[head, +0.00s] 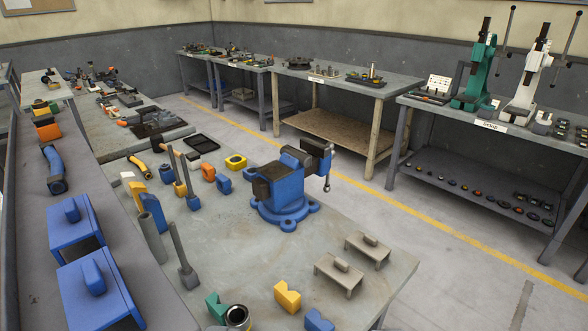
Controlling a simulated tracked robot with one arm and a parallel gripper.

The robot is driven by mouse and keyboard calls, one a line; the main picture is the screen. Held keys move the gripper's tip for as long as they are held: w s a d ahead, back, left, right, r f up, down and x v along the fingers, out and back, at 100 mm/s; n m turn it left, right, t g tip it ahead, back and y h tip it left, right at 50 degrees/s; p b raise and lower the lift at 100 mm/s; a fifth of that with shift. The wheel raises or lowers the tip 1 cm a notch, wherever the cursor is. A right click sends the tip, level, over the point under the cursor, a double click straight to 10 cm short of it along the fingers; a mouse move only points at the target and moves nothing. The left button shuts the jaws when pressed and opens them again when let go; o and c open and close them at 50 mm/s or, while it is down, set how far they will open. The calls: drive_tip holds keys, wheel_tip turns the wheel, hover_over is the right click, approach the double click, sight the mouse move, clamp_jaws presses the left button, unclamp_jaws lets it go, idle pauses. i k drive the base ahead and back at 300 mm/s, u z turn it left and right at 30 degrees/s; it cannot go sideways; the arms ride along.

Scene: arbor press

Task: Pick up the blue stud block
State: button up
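Several blue things are in the head view, and I cannot tell for sure which is the blue stud block. A small blue notched block (318,321) is cut off by the bottom edge, beside a yellow notched block (287,297) on the middle bench. A small blue piece (223,184) lies near the vise, and a tall blue piece (153,213) stands at the bench's left side. My gripper is not in view.
A blue vise (285,195) stands mid-bench. Grey rods (183,262), a green block (216,306), a dark-mouthed cylinder (238,316) and two small metal stands (340,270) share the bench. Green (473,85) and white (527,80) presses stand at back right. Floor is free beyond the bench.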

sight(168, 176)
drive_tip(key=z, duration=1.1)
drive_tip(key=i, duration=4.95)
drive_tip(key=u, duration=0.3)
